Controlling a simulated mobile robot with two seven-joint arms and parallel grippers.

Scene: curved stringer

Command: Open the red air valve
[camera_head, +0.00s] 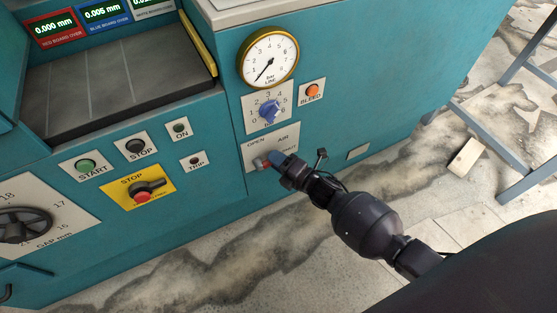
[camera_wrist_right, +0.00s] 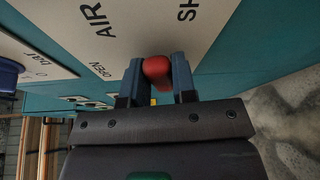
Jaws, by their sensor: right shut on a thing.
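The red air valve handle (camera_wrist_right: 157,70) is between the two fingers of my right gripper (camera_wrist_right: 158,82) in the right wrist view, and the fingers are shut on it. In the head view my right gripper (camera_head: 274,159) is at the air valve plate (camera_head: 256,152) on the front of the teal machine and hides most of the handle. In the wrist view part of SHUT shows on the other side of the handle. My left gripper is in neither view.
Above the air plate are a blue selector knob (camera_head: 269,111), a round pressure gauge (camera_head: 268,57) and an orange BLEED button (camera_head: 312,90). To the left are START (camera_head: 86,165), STOP (camera_head: 135,147) and a yellow stop switch (camera_head: 138,187). Open floor lies in front of the machine.

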